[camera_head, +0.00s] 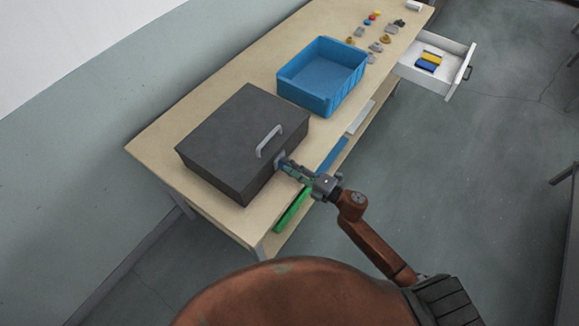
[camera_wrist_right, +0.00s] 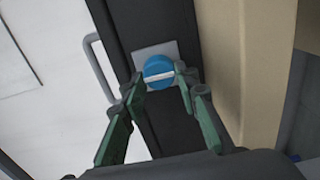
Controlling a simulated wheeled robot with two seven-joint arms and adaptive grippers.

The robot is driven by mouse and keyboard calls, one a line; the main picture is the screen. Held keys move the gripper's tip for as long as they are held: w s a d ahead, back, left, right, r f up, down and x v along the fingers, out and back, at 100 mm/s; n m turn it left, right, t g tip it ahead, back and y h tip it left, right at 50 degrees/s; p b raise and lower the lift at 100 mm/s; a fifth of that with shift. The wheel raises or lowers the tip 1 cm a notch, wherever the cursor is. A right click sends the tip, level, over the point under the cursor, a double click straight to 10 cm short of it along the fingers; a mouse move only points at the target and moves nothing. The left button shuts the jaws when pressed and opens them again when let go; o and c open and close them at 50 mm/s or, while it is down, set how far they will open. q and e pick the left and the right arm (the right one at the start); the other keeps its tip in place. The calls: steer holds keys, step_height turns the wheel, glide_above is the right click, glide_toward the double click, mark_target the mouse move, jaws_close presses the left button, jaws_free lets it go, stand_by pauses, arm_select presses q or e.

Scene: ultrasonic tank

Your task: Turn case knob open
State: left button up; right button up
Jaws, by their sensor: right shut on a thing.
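The dark grey case (camera_head: 235,135) stands closed on the wooden table, with a light handle (camera_head: 269,141) near its front edge. In the right wrist view, a round blue knob (camera_wrist_right: 158,72) with a white bar sits on a pale square plate on the case's dark face (camera_wrist_right: 123,32). The bar lies nearly level in that view. My right gripper (camera_head: 285,164) is at the front of the case. In the right wrist view, the green fingers of my right gripper (camera_wrist_right: 160,82) are around the knob, one on each side. My left gripper is not in view.
An open blue bin (camera_head: 322,76) stands behind the case on the table (camera_head: 160,139). Several small parts lie at the far end. An open white drawer (camera_head: 437,66) holds yellow and blue items. Green and blue things lie below the tabletop.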

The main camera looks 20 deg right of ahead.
stand_by(0.3)
steer(key=o, duration=1.1)
steer(key=shift+o, duration=0.2)
steer(key=v, duration=1.2)
steer(key=shift+w+d+f, duration=0.1)
